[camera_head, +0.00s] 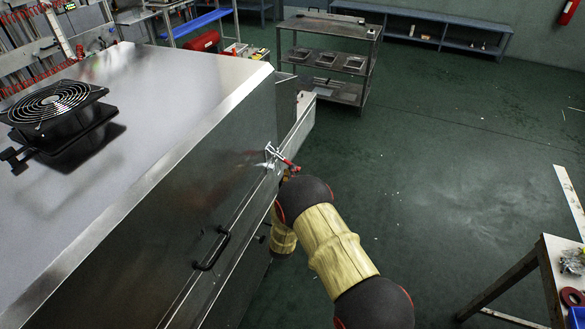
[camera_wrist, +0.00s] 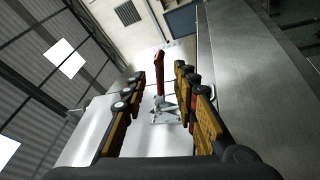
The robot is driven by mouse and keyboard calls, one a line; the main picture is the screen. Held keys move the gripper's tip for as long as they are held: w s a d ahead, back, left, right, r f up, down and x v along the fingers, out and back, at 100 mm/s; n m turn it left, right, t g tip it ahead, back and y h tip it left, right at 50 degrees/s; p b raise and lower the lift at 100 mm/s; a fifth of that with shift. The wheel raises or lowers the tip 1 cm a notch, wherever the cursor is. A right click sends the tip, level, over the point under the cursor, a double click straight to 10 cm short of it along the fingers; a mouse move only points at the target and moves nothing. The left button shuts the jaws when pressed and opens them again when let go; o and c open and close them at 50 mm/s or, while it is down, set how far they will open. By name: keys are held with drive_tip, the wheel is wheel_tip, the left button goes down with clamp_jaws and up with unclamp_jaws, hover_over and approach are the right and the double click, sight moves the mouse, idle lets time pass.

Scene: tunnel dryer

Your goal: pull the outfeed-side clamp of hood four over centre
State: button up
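The clamp (camera_head: 272,153) sits on the side of the metal hood (camera_head: 180,190), near its far end, with a red handle (camera_head: 289,165) pointing outward and down. In the wrist view the clamp's metal base (camera_wrist: 165,116) and red handle (camera_wrist: 161,75) show between my fingers. My gripper (camera_wrist: 160,74) is open, one finger on each side of the clamp. I cannot tell whether a finger touches the handle. In the head view my arm hides the gripper, just below the clamp.
A black handle (camera_head: 212,250) sticks out from the hood's side, nearer the camera. A fan (camera_head: 50,102) sits on the hood's top. A grey cart (camera_head: 330,28) with trays stands beyond. A workbench (camera_head: 548,258) is at lower right. The green floor between is clear.

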sight(285, 161)
drive_tip(key=shift+b+x, duration=0.45)
drive_tip(key=shift+x, duration=1.5)
drive_tip(key=shift+c, duration=0.2)
clamp_jaws()
drive_tip(key=shift+f, duration=0.1)
